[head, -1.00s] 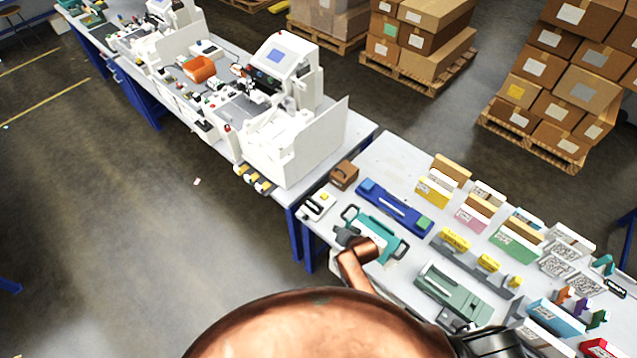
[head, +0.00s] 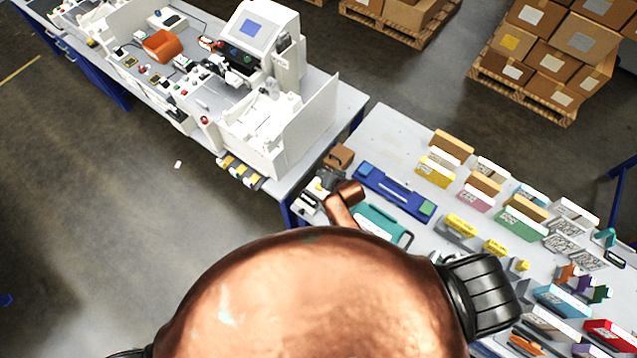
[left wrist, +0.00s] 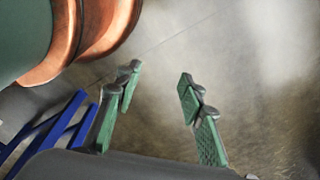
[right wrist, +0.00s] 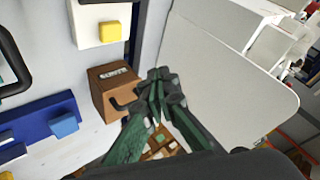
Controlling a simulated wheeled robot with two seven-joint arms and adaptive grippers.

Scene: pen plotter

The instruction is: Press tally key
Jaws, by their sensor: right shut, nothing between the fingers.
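A white box (right wrist: 86,22) with a raised yellow key (right wrist: 110,32) shows at the top left of the right wrist view; it looks like the tally key. The white box is partly visible in the head view (head: 306,202), at the near left corner of the right-hand table, with my right arm covering part of it. My right gripper (right wrist: 158,78) is shut and empty, its tips beside the brown box and apart from the yellow key in the picture. It shows small in the head view (head: 326,180). My left gripper (left wrist: 160,82) is open and empty over the floor.
A brown box with a dark handle (right wrist: 108,88) and a blue case (head: 395,193) are close to the right gripper. A teal case (head: 385,228) lies nearer. The white machine (head: 262,40) stands on the table to the left, across a narrow gap.

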